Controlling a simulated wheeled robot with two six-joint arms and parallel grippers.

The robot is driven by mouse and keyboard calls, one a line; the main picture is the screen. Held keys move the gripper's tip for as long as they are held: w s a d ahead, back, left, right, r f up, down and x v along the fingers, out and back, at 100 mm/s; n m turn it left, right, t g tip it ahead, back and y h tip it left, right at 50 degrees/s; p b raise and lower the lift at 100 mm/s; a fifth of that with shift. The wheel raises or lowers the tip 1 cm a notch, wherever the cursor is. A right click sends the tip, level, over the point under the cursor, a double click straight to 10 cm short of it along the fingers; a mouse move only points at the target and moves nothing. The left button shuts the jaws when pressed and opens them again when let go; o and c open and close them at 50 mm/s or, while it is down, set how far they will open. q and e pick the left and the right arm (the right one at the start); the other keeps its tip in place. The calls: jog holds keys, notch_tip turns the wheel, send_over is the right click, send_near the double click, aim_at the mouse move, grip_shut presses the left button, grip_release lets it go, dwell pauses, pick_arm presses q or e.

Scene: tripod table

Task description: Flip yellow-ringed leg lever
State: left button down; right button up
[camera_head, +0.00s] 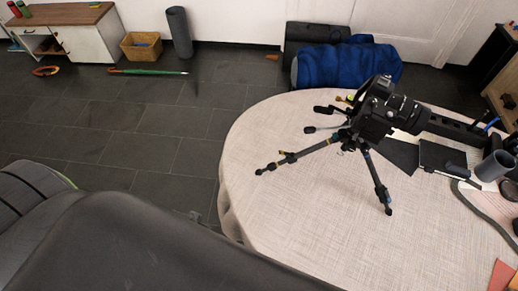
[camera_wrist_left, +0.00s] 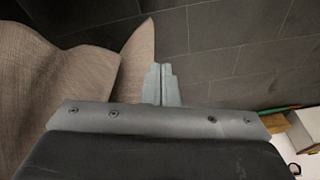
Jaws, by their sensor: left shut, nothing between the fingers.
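A black tripod with a camera (camera_head: 378,112) on top stands on the round table (camera_head: 290,215). One leg (camera_head: 300,155) reaches left and carries small yellowish bands; its lever is too small to make out clearly. Another leg (camera_head: 377,180) with a blue band points toward the front. The third leg is mostly hidden. My left gripper (camera_wrist_left: 162,86) is shut and empty in the left wrist view, beside the hanging tablecloth and over the dark floor, apart from the tripod. My right gripper is not in view.
A grey mug (camera_head: 492,166), a dark box (camera_head: 442,158) and a grey-edged mat (camera_head: 490,208) lie at the table's right. A blue sleeping bag (camera_head: 345,65) is behind the table. The table's left and front part is clear.

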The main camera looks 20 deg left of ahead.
pick_arm(q)
jog(key=w+d+r+m+t+h, duration=0.1)
jog(key=w+d+r+m+h, duration=0.2)
jog(key=w+r, duration=0.3)
jog(key=w+d+r+m+t+h+b, duration=0.1)
jog(key=w+d+r+m+h, duration=0.3)
jog(key=r, duration=1.1)
jog(key=w+d+r+m+t+h+b, duration=0.1)
jog(key=w+d+r+m+t+h, duration=0.2)
jog(key=w+r, duration=0.6)
jog(key=d+r+m+h, duration=0.1)
jog(key=m+h, duration=0.1)
jog(key=h, duration=0.1)
jog(key=shift+w+d+r, duration=0.15)
jog(key=shift+d+r, duration=0.05)
jog(key=shift+d, duration=0.05)
jog(key=p, duration=0.4)
send_over(286, 155)
notch_tip(286, 155, down, 2)
jog(key=shift+f, duration=0.25)
jog(key=a+f, duration=0.1)
jog(key=s+a+f, duration=0.1)
jog(key=f, duration=0.1)
jog(key=shift+a, duration=0.1)
jog(key=shift+s+a+f, duration=0.1)
jog(key=shift+a+f, duration=0.1)
jog(key=shift+f, duration=0.1)
